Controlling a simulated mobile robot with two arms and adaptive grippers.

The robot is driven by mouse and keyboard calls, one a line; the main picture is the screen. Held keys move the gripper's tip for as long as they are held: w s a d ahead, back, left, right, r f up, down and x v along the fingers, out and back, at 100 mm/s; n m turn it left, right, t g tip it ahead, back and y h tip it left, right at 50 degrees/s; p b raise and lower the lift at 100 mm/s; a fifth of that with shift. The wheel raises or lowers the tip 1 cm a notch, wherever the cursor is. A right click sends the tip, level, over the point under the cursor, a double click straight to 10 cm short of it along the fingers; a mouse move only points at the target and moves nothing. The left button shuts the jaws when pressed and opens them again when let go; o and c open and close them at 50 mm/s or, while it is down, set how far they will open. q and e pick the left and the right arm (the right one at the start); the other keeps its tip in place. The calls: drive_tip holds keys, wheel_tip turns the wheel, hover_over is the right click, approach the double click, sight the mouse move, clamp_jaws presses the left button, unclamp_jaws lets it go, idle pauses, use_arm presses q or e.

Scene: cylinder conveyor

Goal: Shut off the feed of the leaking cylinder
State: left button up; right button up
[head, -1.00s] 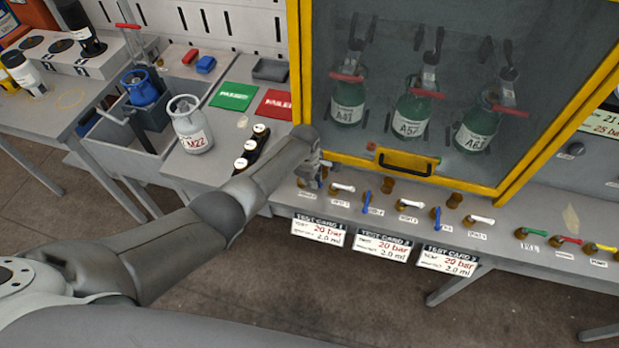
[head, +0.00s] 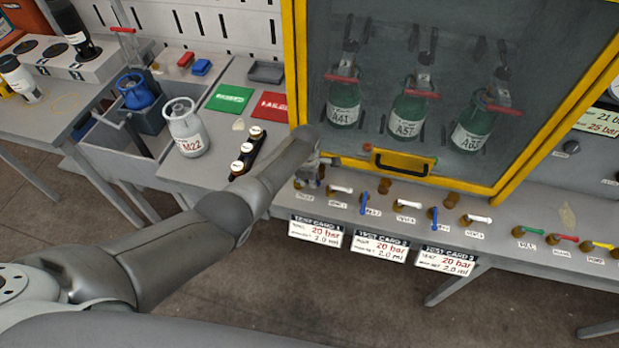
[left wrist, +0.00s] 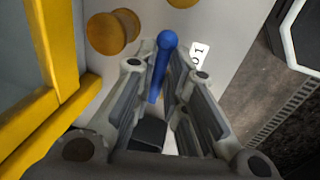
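Three green cylinders, A41 (head: 344,104), A57 (head: 409,116) and one at the right (head: 472,128) whose label is hard to read, stand behind the glass of a yellow-framed cabinet (head: 497,195). I cannot tell which one leaks. Below, on the bench front, are white-handled valves (head: 340,189) and blue-handled valves (head: 364,203). My left gripper (head: 318,168) is at the leftmost blue valve. In the left wrist view the blue lever (left wrist: 162,58) stands between the tips of my left gripper (left wrist: 165,72), with the fingers apart. My right gripper is out of view.
Test cards (head: 317,232) hang along the bench edge. Green, red and yellow valves (head: 562,239) are at the right. The cabinet's yellow frame and a brass knob (left wrist: 112,32) are close to my left fingers. A grey cylinder M22 (head: 187,128) stands on the left bench.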

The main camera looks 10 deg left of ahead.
use_arm(q)
drive_tip(key=o, duration=0.3)
drive_tip(key=shift+o, duration=0.2)
drive_tip(key=shift+r, duration=0.15)
wheel_tip(320, 180, up, 12)
drive_tip(key=s, duration=0.2)
drive_tip(key=shift+s+f, duration=0.15)
drive_tip(key=shift+f, duration=0.1)
drive_tip(key=shift+a, duration=0.1)
idle(0.5)
